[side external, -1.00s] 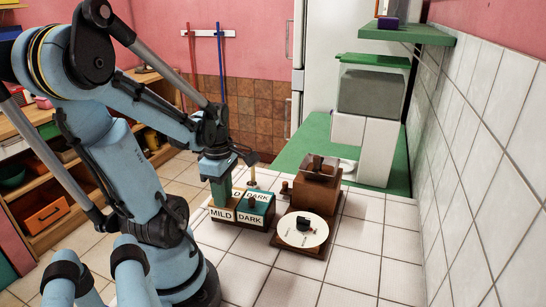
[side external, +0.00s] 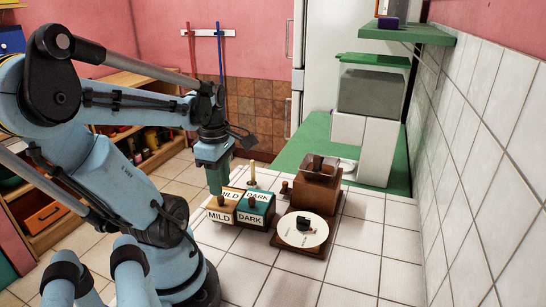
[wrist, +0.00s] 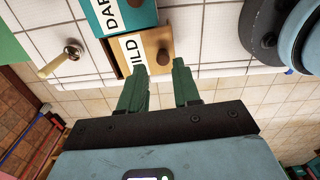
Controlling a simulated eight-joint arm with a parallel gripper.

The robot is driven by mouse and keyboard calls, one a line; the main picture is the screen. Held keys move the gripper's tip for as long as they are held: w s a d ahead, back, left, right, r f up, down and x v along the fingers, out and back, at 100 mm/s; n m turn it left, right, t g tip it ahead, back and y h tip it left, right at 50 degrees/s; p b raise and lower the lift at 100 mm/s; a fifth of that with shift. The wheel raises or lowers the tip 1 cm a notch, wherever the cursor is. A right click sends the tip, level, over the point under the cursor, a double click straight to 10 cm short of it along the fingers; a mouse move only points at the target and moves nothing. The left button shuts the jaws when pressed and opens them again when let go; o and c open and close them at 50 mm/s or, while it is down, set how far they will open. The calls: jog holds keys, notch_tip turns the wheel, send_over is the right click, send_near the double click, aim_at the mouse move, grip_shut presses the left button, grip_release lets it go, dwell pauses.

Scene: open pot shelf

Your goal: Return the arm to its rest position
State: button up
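My gripper (side external: 217,182) hangs pointing down, just above and to the left of the MILD box in the side view. In the wrist view, the two green fingers of my gripper (wrist: 160,88) stand apart with nothing held between them. The tan MILD box (side external: 221,216) has a small brown knob, which shows just beyond the fingertips in the wrist view (wrist: 162,57). The teal DARK box (side external: 250,218) stands against its right side. My arm is bent out over the tiled counter.
A brown grinder-like box (side external: 318,192) and a round white dial (side external: 303,232) stand right of the boxes. A wooden-handled stick (side external: 252,174) stands behind them. A green-lidded bin (side external: 372,90) stands farther back, below a green wall shelf (side external: 408,34). The front counter tiles are clear.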

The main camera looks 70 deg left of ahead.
jog(key=w+d+m, duration=0.1)
jog(key=m, duration=0.1)
jog(key=w+d+m+t, duration=0.1)
jog(key=w+m, duration=0.1)
jog(key=m, duration=0.1)
jog(key=w+d+m+y, duration=0.1)
jog(key=w+m, duration=0.1)
jog(key=shift+w+r+m+t, duration=0.1)
jog(key=shift+w+m+t, duration=0.1)
jog(key=shift+m+t, duration=0.1)
jog(key=w+d+r+m+t, duration=0.1)
jog(key=w+d+m, duration=0.4)
jog(key=m, duration=0.5)
jog(key=w+d+r+m+t+h, duration=0.1)
jog(key=w+d+m+t, duration=0.3)
jog(key=d+m, duration=0.5)
jog(key=shift+w+r+m+t, duration=0.3)
jog(key=shift+w+r+m, duration=0.2)
jog(key=shift+m, duration=0.2)
